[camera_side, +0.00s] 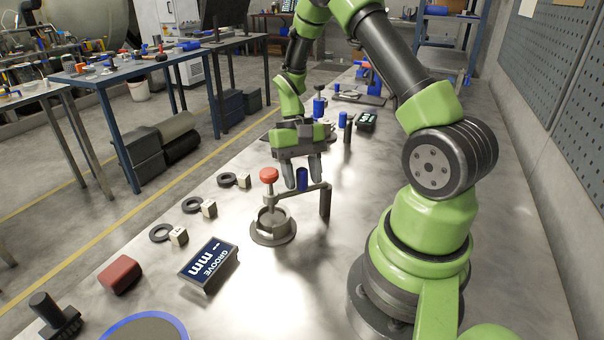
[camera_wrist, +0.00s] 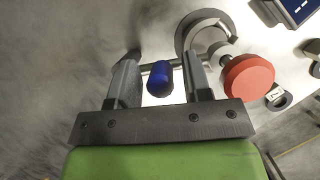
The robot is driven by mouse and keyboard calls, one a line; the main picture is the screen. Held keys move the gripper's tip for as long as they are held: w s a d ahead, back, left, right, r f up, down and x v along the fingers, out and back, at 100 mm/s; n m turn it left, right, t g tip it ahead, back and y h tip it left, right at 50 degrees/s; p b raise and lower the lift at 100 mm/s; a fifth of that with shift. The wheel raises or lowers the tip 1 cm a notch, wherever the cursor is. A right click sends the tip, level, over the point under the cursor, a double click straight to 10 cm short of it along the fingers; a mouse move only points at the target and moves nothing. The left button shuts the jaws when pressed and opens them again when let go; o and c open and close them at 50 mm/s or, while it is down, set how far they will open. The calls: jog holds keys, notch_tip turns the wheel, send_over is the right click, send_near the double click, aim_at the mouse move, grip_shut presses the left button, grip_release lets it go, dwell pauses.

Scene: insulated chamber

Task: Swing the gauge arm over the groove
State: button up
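The gauge arm (camera_side: 306,188) is a grey bar on an upright post (camera_side: 325,202). Its far end carries a red-capped gauge head (camera_side: 268,176), seen large in the wrist view (camera_wrist: 248,77). A blue knob (camera_side: 302,180) stands on the bar. The grey ring part (camera_side: 272,234) sits below the red head, and its curved rim shows in the wrist view (camera_wrist: 184,32); I cannot tell if the tip is over its groove. My gripper (camera_side: 302,175) is open, its fingers on either side of the blue knob (camera_wrist: 159,79), with gaps visible in the wrist view.
A display reading "GROOVE mm" (camera_side: 208,264) stands left of the ring part. Black rings with pale tagged blocks (camera_side: 178,236) line the table's left side, near a red block (camera_side: 120,274). More blue-topped fixtures (camera_side: 343,120) stand behind my gripper.

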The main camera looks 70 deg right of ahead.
jog(key=shift+w+r, duration=0.1)
jog(key=v, duration=0.9)
jog(key=shift+r, duration=0.35)
jog(key=shift+d, duration=0.15)
jog(key=s+a+r+n+t+h, duration=0.2)
jog(key=a+r+t, duration=0.2)
jog(key=a+r, duration=0.55)
jog(key=s+a+r+n+t, duration=0.2)
jog(key=s+a+t, duration=0.4)
jog(key=s, duration=0.3)
jog(key=shift+a+r+n+t+y, duration=0.35)
jog(key=shift+a+r, duration=0.2)
jog(key=shift+a, duration=0.35)
